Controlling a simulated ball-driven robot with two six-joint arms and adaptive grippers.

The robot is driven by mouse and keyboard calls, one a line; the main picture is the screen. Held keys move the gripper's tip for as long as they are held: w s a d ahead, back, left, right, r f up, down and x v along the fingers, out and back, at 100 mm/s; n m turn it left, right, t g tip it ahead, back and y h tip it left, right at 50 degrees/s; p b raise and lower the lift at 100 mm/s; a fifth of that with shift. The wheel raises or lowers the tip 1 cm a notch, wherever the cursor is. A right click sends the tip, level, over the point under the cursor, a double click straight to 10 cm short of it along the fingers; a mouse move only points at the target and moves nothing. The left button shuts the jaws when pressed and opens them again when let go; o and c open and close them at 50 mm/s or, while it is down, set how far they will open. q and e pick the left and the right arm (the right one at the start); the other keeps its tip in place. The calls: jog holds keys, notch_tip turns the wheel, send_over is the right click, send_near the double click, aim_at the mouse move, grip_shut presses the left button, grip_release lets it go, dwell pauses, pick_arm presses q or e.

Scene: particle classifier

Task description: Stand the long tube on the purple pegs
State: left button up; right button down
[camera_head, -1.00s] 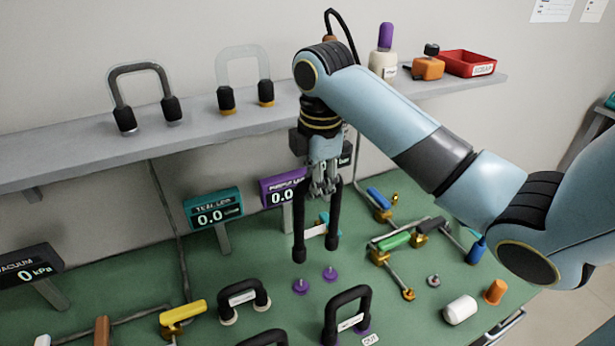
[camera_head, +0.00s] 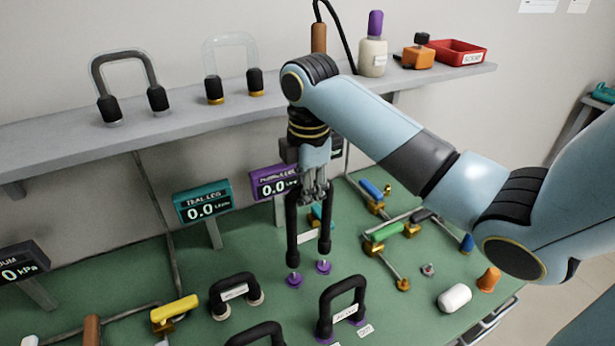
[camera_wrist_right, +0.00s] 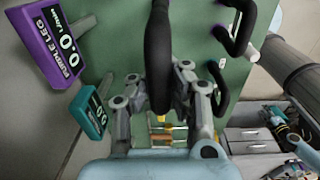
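The long tube (camera_head: 292,228) is a black inverted U with long legs. My right gripper (camera_head: 314,190) is shut on its top bend and holds it upright. The two legs point down over the purple pegs (camera_head: 295,281), with their ends at or just above the peg tops; I cannot tell whether they touch. In the right wrist view, the tube (camera_wrist_right: 158,50) runs between the fingers of my right gripper (camera_wrist_right: 160,95), and the pegs are not visible there. My left gripper is not in view.
Shorter black U tubes (camera_head: 342,290) stand just in front. Purple (camera_head: 274,181) and teal (camera_head: 203,200) readouts are behind and to the left. Brass valves with green (camera_head: 383,232) and blue handles are at the right. A grey shelf (camera_head: 150,123) runs above the green bench.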

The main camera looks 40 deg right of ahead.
notch_tip(320, 180, down, 2)
jog(key=shift+b, duration=0.3)
dwell(0.5)
jog(key=shift+p, duration=0.6)
dwell(0.4)
jog(key=shift+p, duration=0.5)
dwell(0.5)
jog(key=shift+f+b, duration=0.45)
jog(key=shift+f, duration=1.3)
jog(key=c, duration=1.3)
grip_release()
